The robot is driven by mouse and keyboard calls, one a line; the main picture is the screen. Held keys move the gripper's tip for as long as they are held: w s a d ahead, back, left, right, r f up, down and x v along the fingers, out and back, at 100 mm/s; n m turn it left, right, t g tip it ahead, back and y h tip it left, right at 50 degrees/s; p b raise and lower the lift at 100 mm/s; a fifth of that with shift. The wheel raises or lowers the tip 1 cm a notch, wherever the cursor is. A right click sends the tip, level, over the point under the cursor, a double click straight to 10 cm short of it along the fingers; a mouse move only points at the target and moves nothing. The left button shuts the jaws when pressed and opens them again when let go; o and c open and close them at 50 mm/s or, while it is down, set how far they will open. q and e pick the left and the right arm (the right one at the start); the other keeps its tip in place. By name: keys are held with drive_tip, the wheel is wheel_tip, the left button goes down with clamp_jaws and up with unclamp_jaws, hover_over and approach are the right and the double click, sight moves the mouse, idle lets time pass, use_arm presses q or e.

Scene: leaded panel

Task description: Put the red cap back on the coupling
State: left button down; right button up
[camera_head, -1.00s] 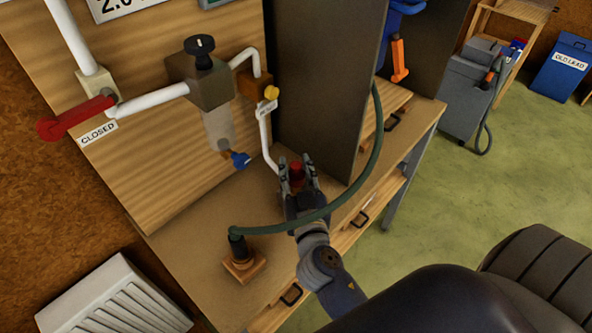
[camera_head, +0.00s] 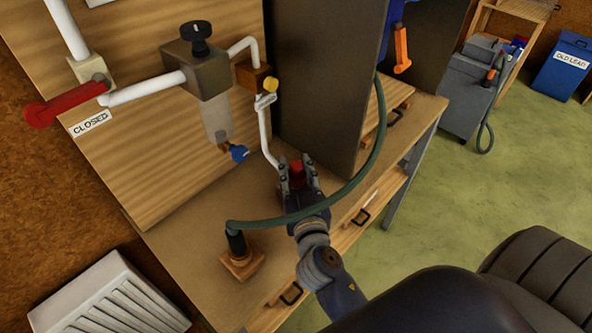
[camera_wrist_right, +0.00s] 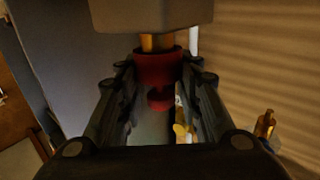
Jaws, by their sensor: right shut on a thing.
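The red cap (camera_head: 297,168) is between the two fingers of my right gripper (camera_head: 298,172), above the bench beside the dark upright panel. In the right wrist view the gripper (camera_wrist_right: 160,98) is shut on the red cap (camera_wrist_right: 157,68), whose narrower red end shows below its wide collar. A brass-coloured stub (camera_wrist_right: 158,42) under a grey block (camera_wrist_right: 150,14) meets the top of the cap in that view. I cannot tell whether this stub is the coupling, or whether the cap is seated on it. My left gripper is not in view.
A green hose (camera_head: 330,205) arcs across in front of my right gripper to a dark fitting on a wooden block (camera_head: 241,262). A white pipe (camera_head: 266,135) runs down close left of the gripper. A red lever (camera_head: 62,104) by a CLOSED label is on the board.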

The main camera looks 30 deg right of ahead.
sight(296, 165)
drive_tip(key=shift+f+b, duration=0.35)
drive_tip(key=o, duration=0.9)
drive_tip(key=shift+c, duration=0.2)
drive_tip(key=shift+r, duration=0.15)
wheel_tip(296, 165, up, 10)
drive_tip(key=shift+f, duration=0.1)
drive_tip(key=shift+s+f, duration=0.1)
